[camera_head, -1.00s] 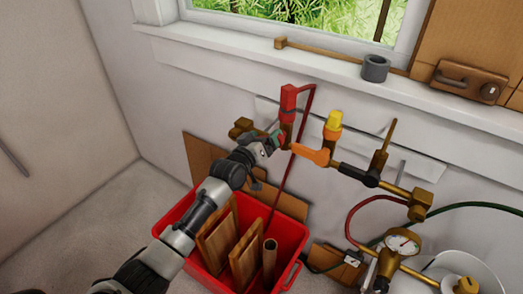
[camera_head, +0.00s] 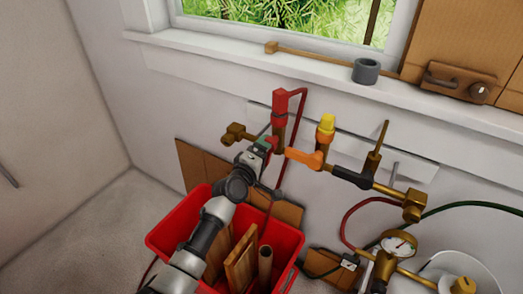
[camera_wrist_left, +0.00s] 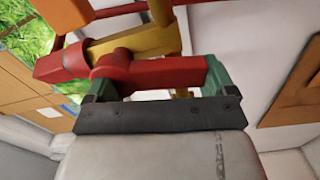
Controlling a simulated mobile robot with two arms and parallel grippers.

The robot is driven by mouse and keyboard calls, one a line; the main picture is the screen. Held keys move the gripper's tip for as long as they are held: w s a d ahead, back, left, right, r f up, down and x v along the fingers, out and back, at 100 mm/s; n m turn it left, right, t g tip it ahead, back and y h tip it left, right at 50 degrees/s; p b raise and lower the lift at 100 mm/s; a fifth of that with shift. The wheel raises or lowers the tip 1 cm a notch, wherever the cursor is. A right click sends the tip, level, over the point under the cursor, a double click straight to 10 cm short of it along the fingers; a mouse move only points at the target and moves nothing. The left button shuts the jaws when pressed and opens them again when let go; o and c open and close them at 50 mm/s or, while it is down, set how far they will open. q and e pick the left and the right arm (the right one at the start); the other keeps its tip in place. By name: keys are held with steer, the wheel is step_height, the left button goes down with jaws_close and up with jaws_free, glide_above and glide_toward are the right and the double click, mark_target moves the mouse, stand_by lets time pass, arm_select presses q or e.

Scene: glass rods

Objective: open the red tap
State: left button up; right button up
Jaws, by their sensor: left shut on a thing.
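The red tap has an upright red cap (camera_head: 280,103) on the left of the brass pipe, below the window sill. Its red lever (camera_wrist_left: 150,75) spans the gap between my fingers in the left wrist view. My left gripper (camera_head: 267,146) has green fingertips and reaches the tap from below. It also shows in the left wrist view (camera_wrist_left: 160,78), shut on the lever. The fingers partly hide the lever in the head view. My right gripper is not in view.
An orange lever (camera_head: 305,157) with a yellow cap (camera_head: 326,122) sits close right of the red tap. A red crate (camera_head: 164,243) with wooden pieces stands below. A gauge (camera_head: 398,243) and hoses are at lower right.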

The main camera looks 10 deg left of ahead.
arm_select(q)
steer(key=shift+s+d+f+n, duration=0.15)
steer(key=shift+d+n, duration=0.15)
steer(key=shift+n, duration=0.8)
steer(key=shift+d, duration=0.1)
steer(key=o, duration=1.1)
steer(key=v, duration=1)
steer(key=shift+s+a+p, duration=0.2)
steer(key=shift+s+p, duration=0.15)
steer(key=shift+p, duration=0.1)
steer(key=shift+f, duration=0.1)
